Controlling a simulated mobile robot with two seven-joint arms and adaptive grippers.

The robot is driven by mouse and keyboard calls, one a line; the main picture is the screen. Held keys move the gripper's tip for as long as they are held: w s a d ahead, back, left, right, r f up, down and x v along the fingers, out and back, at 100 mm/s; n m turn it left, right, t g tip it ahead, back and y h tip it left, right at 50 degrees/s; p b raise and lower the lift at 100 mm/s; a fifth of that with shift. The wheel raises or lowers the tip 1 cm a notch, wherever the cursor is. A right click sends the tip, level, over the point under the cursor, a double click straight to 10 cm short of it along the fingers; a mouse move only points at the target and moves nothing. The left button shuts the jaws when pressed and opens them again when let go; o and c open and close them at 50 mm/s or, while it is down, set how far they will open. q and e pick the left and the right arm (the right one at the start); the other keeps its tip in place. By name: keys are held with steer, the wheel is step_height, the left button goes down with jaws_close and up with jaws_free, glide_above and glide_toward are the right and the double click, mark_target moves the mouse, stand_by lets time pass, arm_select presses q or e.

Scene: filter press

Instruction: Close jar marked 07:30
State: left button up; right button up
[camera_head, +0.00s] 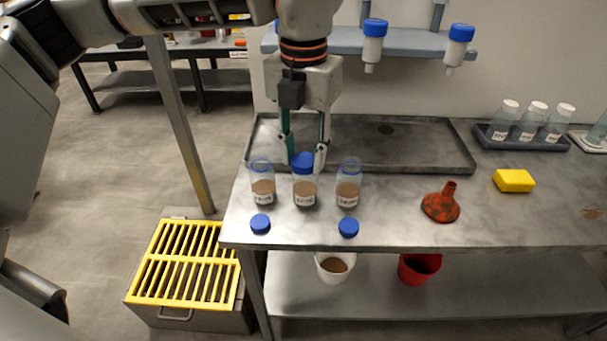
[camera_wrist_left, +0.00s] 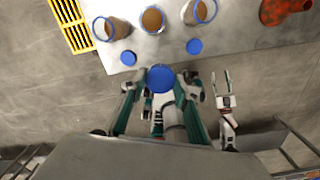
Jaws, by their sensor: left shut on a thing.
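Three clear jars with brown contents and white labels stand in a row: left (camera_head: 262,184), middle (camera_head: 304,189), right (camera_head: 348,184). The labels are too small to read surely, so I cannot tell which is marked 07:30. My left gripper (camera_head: 305,158) is shut on a blue cap (camera_head: 303,163). In the head view this cap overlaps the middle jar's top. In the left wrist view the cap (camera_wrist_left: 160,78) sits between the fingertips, apart from the middle jar's open mouth (camera_wrist_left: 152,18). Two other blue caps (camera_head: 260,223) (camera_head: 348,227) lie in front of the outer jars.
A grey tray (camera_head: 420,158) lies behind the jars. An orange-red funnel (camera_head: 440,205), yellow sponge (camera_head: 514,181) and a rack of bottles (camera_head: 497,146) stand to the right. Two blue-capped bottles (camera_head: 373,45) (camera_head: 457,50) hang from the shelf above. The table's front edge is close to the loose caps.

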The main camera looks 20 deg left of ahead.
arm_select(q)
steer(key=shift+r, duration=0.8)
steer(key=shift+f, duration=0.1)
steer(key=shift+a+f+m, duration=0.35)
steer(key=shift+f+m, duration=0.05)
steer(key=shift+m, duration=0.6)
steer(key=a+f+m, duration=0.3)
steer(key=f+m, duration=0.1)
steer(key=m, duration=0.6)
steer(key=s+a+f+m, duration=0.1)
steer(key=f+m, duration=0.3)
steer(key=m, duration=0.6)
steer(key=a+f+m, duration=0.4)
steer(key=m, duration=0.5)
steer(key=shift+s+a+f+m, duration=0.25)
steer(key=shift+a+f+m, duration=0.1)
steer(key=shift+f+m, duration=0.05)
steer(key=m, duration=0.2)
steer(key=f+m, duration=0.1)
steer(key=shift+s+a, duration=0.25)
steer(key=shift+a, duration=0.05)
steer(key=shift+w+a, duration=0.1)
